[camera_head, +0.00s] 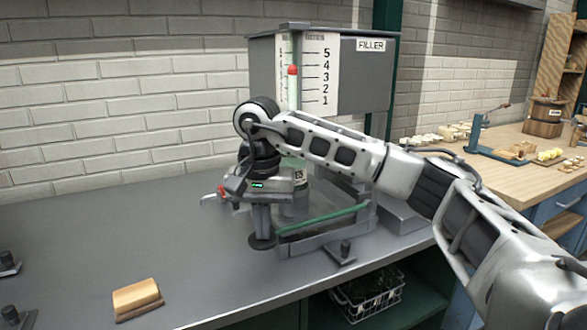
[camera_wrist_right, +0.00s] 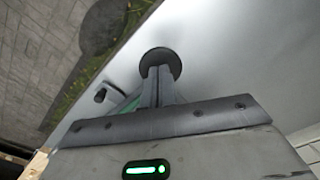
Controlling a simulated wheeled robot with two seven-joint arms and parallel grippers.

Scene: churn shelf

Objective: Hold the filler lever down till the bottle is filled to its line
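The grey filler (camera_head: 345,75) stands at the back of the bench, with a numbered scale (camera_head: 318,75) and a red-topped gauge (camera_head: 293,72) whose red tip is level with about 3 to 4. A bottle (camera_head: 297,200) with a white label stands under it, partly hidden by my right gripper; its fill line and liquid level cannot be made out. My right gripper (camera_head: 262,222) points down with its fingers together, tips at a round dark pad (camera_head: 262,243), apparently the lever's end. The pad also shows beyond the fingers in the right wrist view (camera_wrist_right: 160,60). My left gripper is out of view.
A wooden block (camera_head: 137,298) lies at the front left of the bench (camera_head: 110,235). Dark knobbed fittings (camera_head: 12,315) sit at the left edge. A wire basket (camera_head: 368,295) is on the shelf below. A wooden table (camera_head: 515,145) with small items stands at right. The bench's left middle is clear.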

